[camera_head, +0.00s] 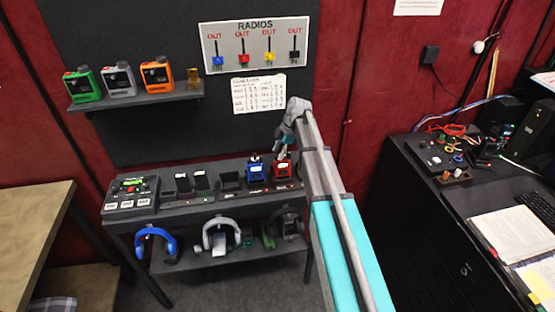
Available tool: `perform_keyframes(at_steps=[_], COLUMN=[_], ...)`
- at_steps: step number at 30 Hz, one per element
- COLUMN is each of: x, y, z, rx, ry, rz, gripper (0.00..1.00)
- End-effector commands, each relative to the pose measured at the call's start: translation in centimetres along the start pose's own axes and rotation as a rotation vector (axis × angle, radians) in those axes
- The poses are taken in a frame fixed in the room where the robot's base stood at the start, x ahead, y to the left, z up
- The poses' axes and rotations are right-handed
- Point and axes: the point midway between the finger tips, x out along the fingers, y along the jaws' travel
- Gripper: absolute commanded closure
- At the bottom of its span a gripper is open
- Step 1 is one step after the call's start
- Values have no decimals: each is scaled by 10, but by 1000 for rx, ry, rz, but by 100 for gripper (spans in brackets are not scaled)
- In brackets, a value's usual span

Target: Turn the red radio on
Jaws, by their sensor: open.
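The red radio (284,172) stands upright in a dark charging slot on the grey bench (215,202). A blue radio (255,170) stands in the slot to its left. My gripper (282,152) is open and points down just above the top of the red radio. I cannot tell whether its fingers touch the radio. The gripper and wrist partly hide the top of the red radio, and its knob cannot be made out.
Several empty-looking slots and a control box (131,193) fill the bench's left. Headsets, one blue (155,243), hang or sit below. A shelf (136,95) above holds coloured devices. A RADIOS board (256,45) hangs on the wall. A cluttered black cabinet (430,220) stands right.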

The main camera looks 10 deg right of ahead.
Motion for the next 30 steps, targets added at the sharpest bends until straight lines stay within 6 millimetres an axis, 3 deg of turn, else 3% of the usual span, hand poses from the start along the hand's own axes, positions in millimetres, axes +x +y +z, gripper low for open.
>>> perform_keyframes(at_steps=[6, 19, 28, 30], x=[12, 14, 14, 14], y=[0, 0, 0, 0], z=[0, 0, 0, 0], rx=[0, 0, 0, 0], ry=[0, 0, 0, 0], rz=[0, 0, 0, 0], gripper=[43, 43, 97, 100])
